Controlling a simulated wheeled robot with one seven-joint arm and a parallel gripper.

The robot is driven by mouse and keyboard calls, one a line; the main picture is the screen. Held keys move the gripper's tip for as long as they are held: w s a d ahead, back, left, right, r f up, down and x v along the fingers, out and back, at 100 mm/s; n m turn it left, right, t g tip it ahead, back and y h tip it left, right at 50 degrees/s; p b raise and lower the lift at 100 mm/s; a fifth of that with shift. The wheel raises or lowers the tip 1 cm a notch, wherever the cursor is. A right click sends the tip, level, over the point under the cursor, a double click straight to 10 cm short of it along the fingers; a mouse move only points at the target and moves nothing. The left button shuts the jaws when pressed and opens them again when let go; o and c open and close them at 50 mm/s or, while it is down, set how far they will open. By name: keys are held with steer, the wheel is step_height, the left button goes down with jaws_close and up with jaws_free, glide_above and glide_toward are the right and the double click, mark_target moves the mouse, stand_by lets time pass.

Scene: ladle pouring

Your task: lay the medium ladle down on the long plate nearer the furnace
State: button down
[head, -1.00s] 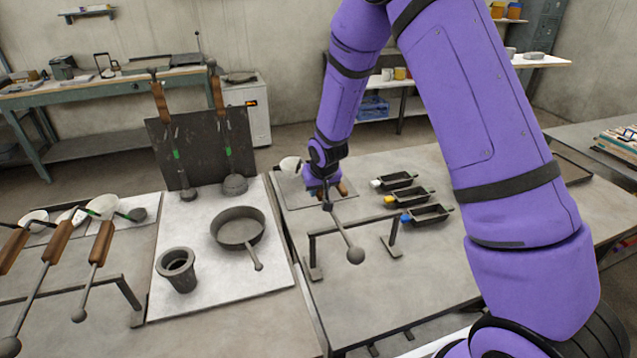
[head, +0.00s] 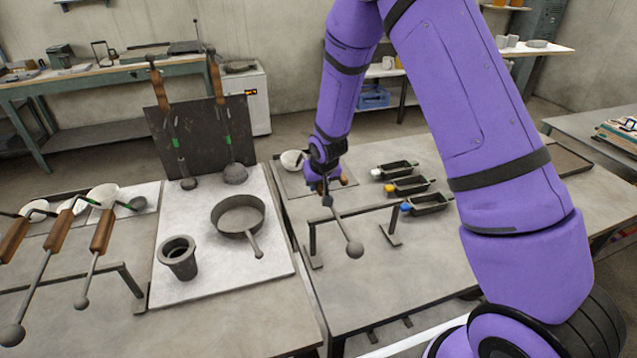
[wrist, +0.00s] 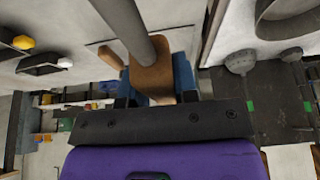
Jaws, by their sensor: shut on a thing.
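My gripper (head: 326,184) is shut on the wooden handle of the medium ladle (head: 341,222). Its grey rod and ball end point toward the front of the right table. In the wrist view the wooden grip (wrist: 151,78) sits between the blue fingers. A white bowl (head: 291,159) shows behind my gripper, over the long plate (head: 291,184) on the right table; its join to the held handle is hidden. I cannot tell whether the ladle touches this plate. Another long plate (head: 152,190) lies on the left table, beneath other ladle bowls.
A bar stand (head: 365,214) stands in front of my gripper, and several small moulds (head: 408,186) lie to its right. A pan (head: 238,215) and a crucible (head: 178,258) stand on the pale board.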

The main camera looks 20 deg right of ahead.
steer(key=shift+f, duration=0.2)
stand_by(0.3)
steer(key=c, duration=0.8)
jaws_free()
steer(key=shift+f, duration=0.1)
steer(key=v, duration=1)
steer(key=shift+r, duration=0.35)
step_height(320, 180, up, 7)
steer(key=shift+s+r, duration=0.1)
steer(key=shift+r, duration=0.05)
